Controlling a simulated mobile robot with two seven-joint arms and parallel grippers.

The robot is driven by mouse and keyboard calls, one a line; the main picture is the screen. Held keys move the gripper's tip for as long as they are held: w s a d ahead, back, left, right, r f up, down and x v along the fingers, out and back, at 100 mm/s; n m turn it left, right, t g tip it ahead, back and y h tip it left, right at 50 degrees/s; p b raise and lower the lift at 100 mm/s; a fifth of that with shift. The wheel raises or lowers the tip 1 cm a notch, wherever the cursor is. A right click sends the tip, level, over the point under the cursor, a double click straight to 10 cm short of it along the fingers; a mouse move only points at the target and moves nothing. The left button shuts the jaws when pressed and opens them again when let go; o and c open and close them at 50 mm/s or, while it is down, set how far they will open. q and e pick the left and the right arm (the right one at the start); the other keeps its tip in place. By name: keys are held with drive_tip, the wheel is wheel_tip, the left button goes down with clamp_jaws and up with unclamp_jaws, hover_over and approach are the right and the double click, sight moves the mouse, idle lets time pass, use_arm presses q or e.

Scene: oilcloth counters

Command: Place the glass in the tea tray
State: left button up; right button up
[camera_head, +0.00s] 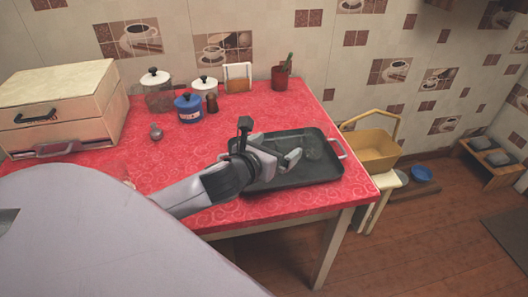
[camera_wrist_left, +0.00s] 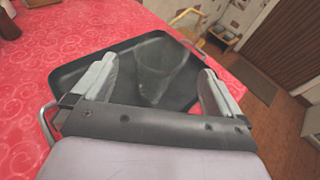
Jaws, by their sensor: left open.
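The tea tray (camera_head: 262,182) is a dark rectangular tray with metal handles on the right part of the red table, and it fills the middle of the left wrist view (camera_wrist_left: 75,72). A clear glass (camera_head: 312,148), faint against the dark tray, is inside the tray's outline toward its far right side. In the left wrist view the glass (camera_wrist_left: 157,72) shows between and beyond the two fingers. My left gripper (camera_head: 284,156) is open over the tray, with the glass beyond its fingertips. I cannot tell whether a finger touches the glass. My right gripper is out of view.
Lidded jars (camera_head: 158,90), a blue pot (camera_head: 188,108), a napkin holder (camera_head: 238,78) and a potted plant (camera_head: 281,76) stand along the back. A cream bread box (camera_head: 60,100) is at the left. A basket (camera_head: 370,150) stands beyond the table's right edge.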

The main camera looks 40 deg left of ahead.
use_arm(q)
drive_tip(key=shift+v, duration=2.55)
